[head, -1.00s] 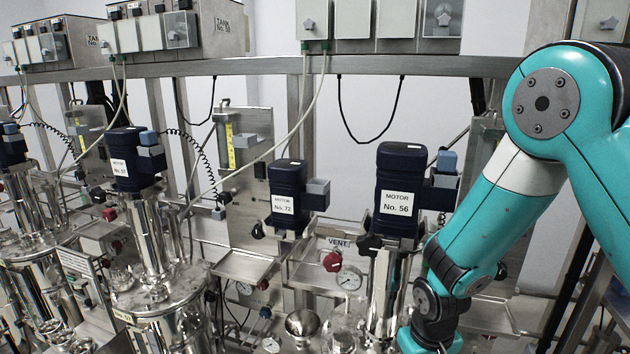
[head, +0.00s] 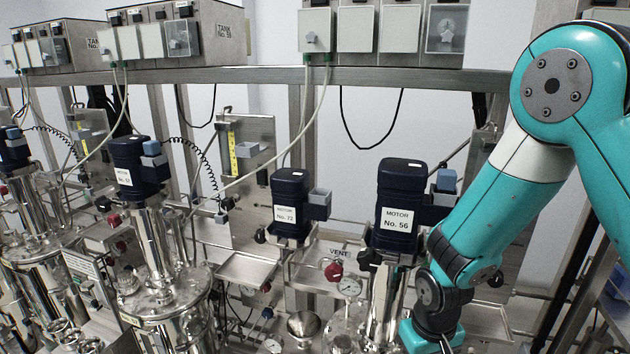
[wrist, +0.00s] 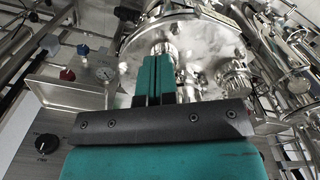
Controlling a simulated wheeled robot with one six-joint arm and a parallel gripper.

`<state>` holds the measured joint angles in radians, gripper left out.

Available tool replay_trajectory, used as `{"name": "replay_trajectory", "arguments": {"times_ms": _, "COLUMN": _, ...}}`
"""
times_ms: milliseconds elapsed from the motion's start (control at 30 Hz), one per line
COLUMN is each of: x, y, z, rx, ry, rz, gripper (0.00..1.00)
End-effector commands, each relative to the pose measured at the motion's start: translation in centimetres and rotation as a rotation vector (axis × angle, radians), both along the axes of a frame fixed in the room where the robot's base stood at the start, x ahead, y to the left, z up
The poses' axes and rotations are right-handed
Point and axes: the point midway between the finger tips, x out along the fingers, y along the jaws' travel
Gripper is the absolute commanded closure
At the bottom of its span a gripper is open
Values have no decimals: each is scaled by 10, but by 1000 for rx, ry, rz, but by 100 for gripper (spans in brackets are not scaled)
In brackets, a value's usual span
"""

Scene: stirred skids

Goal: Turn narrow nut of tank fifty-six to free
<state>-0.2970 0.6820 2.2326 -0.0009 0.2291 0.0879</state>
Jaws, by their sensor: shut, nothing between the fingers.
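In the wrist view my gripper (wrist: 155,62) is shut, its two teal fingers close together with only a thin dark slit between them. Its tips point at a ribbed metal nut (wrist: 162,48) on the shiny round tank lid (wrist: 205,50); whether they touch it I cannot tell. A second, wider-looking ribbed nut (wrist: 233,78) sits on the lid further right, clear of the fingers. In the head view the dark blue motor (head: 398,200) labelled No. 56 stands left of my arm.
Motor No. 72 (head: 288,205) stands left of motor No. 56. A steel rail (head: 340,77) runs behind. In the wrist view, a panel with a black dial (wrist: 46,144) lies left, and pipes (wrist: 296,75) crowd the right.

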Motion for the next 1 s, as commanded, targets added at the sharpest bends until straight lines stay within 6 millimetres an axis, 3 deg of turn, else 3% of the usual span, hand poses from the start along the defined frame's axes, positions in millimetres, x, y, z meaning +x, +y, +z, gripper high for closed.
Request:
{"name": "replay_trajectory", "arguments": {"times_ms": 167, "x": 2, "y": 3, "z": 1, "rx": 0, "ry": -3, "rz": -72, "gripper": 100}}
{"name": "replay_trajectory", "arguments": {"times_ms": 400, "x": 5, "y": 14, "z": 6, "rx": 0, "ry": -4, "rz": -385, "gripper": 100}}
{"name": "replay_trajectory", "arguments": {"times_ms": 600, "x": 6, "y": 18, "z": 7, "rx": -1, "ry": -3, "rz": -519, "gripper": 100}}
{"name": "replay_trajectory", "arguments": {"times_ms": 767, "x": 6, "y": 18, "z": -4, "rx": -1, "ry": -2, "rz": -526, "gripper": 100}}
{"name": "replay_trajectory", "arguments": {"times_ms": 1000, "x": 6, "y": 17, "z": -36, "rx": -1, "ry": -1, "rz": -524, "gripper": 100}}
